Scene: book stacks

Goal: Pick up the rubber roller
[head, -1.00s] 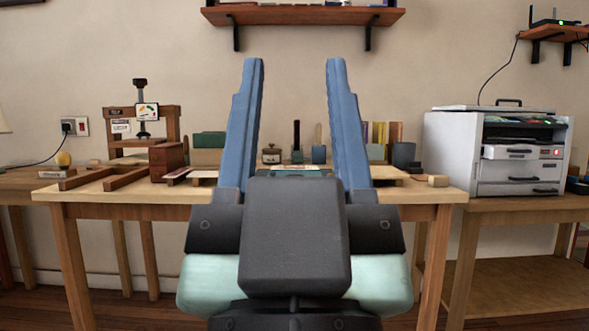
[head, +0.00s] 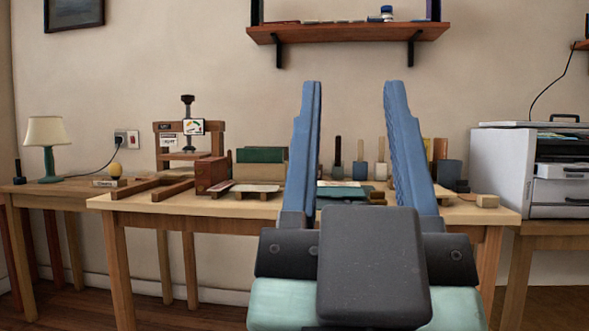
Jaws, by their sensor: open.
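My gripper (head: 353,88) is open and empty, its two blue fingers pointing up in the picture in front of the workbench (head: 160,207). Between and behind the fingers, several upright tools with dark and wooden handles (head: 360,152) stand toward the back of the bench. A teal mat (head: 340,190) lies in front of them, partly covered by my gripper. I cannot make out a rubber roller for certain; it may be too small to tell or hidden behind the fingers.
A wooden press (head: 187,135), a reddish-brown box (head: 211,173) and wooden frame pieces (head: 160,189) occupy the bench's left part. A small wooden block (head: 487,201) sits near its right end. A lamp (head: 47,145) stands left; a white printer (head: 530,170) stands right. A shelf (head: 345,33) hangs above.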

